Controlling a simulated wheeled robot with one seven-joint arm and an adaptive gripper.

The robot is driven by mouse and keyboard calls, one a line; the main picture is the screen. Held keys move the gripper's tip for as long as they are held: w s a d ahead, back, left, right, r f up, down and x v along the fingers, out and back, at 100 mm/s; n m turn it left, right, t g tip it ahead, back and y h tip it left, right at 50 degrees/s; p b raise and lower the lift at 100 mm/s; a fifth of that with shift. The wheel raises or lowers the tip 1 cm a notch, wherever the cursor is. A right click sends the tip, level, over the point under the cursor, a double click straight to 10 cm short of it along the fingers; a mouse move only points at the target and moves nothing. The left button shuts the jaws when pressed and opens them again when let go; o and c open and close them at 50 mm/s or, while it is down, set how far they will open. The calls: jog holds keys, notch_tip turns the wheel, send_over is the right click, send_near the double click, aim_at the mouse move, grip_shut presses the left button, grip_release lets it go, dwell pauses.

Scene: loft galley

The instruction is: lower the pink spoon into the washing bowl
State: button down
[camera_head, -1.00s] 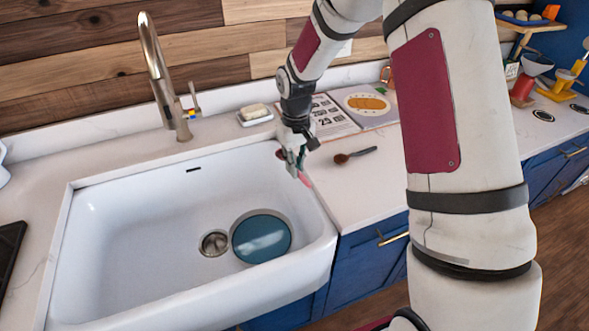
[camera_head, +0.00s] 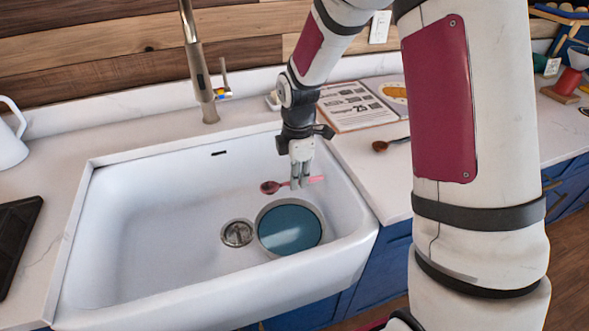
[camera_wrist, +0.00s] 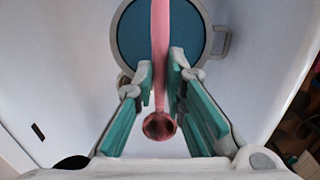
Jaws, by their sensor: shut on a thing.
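The pink spoon (camera_head: 273,187) is held level in my gripper (camera_head: 300,182), which is shut on its handle above the sink. Its dark reddish bowl end points left in the head view. In the wrist view the spoon (camera_wrist: 160,60) lies between the green-padded fingers (camera_wrist: 161,85), with its round end near the palm. The washing bowl (camera_head: 322,222), round with a grey rim and blue-teal inside, sits on the sink floor below and slightly in front of the gripper. It also shows beyond the fingertips in the wrist view (camera_wrist: 207,30), partly hidden by the spoon.
The white sink (camera_head: 130,220) surrounds the bowl, with a drain (camera_head: 237,233) just left of it. A faucet (camera_head: 198,75) stands behind the sink. A brown spoon (camera_head: 385,145) and an open book (camera_head: 350,108) lie on the right counter. The sink's left side is clear.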

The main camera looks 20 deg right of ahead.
jog(key=shift+f+n+b, duration=0.45)
jog(key=shift+f+n, duration=0.05)
jog(key=shift+f, duration=0.4)
notch_tip(320, 180, down, 9)
jog(key=b, duration=0.6)
jog(key=shift+f+b, duration=0.2)
jog(key=shift+b, duration=0.15)
jog(key=shift+f+b, duration=2.25)
jog(key=shift+f, duration=1.5)
jog(key=shift+d, duration=0.1)
jog(key=c, duration=1.6)
grip_release()
jog(key=shift+o, duration=0.2)
